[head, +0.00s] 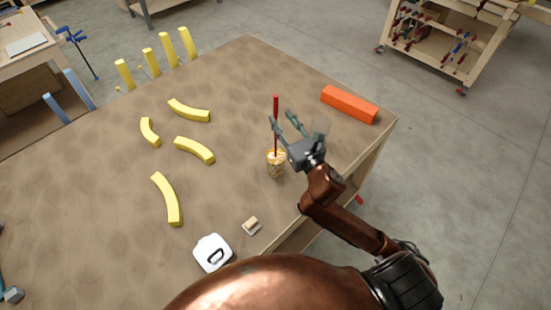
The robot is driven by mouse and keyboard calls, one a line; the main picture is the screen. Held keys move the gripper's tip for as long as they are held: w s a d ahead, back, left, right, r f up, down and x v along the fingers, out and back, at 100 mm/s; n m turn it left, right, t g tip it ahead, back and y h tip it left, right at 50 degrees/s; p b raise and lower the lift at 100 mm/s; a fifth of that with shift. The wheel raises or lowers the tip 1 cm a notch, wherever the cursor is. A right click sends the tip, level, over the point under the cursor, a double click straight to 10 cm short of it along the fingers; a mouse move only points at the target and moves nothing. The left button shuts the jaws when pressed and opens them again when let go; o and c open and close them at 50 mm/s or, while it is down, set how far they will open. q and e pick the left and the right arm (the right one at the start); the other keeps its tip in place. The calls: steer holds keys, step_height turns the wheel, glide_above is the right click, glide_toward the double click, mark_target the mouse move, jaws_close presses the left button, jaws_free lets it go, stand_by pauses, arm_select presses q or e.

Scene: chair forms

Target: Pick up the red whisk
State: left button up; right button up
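The red whisk (276,108) stands roughly upright near the right side of the brown table, its red handle pointing up. Its lower end is in or behind a small clear and yellowish cup-like thing (276,168); I cannot make out the whisk's head. My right gripper (281,118) comes in from the right. Its fingers are spread and close to the handle, with one fingertip appearing to overlap it. I cannot tell whether they touch. My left gripper is not in view.
An orange-red block (349,104) lies near the table's right corner. Several yellow curved pieces (194,149) lie left of the whisk. A white object (213,253) and a small tan block (251,225) lie near the front edge. The brown table (100,200) has bare room between them.

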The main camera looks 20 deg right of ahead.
mark_target(277, 109)
steer(key=w, duration=0.3)
steer(key=w+p, duration=0.1)
steer(key=w, duration=0.1)
steer(key=shift+w+d+r, duration=0.1)
steer(key=shift+w+d, duration=0.15)
steer(key=shift+d, duration=0.05)
steer(key=shift+w, duration=0.5)
steer(key=shift+s, duration=0.1)
jaws_close()
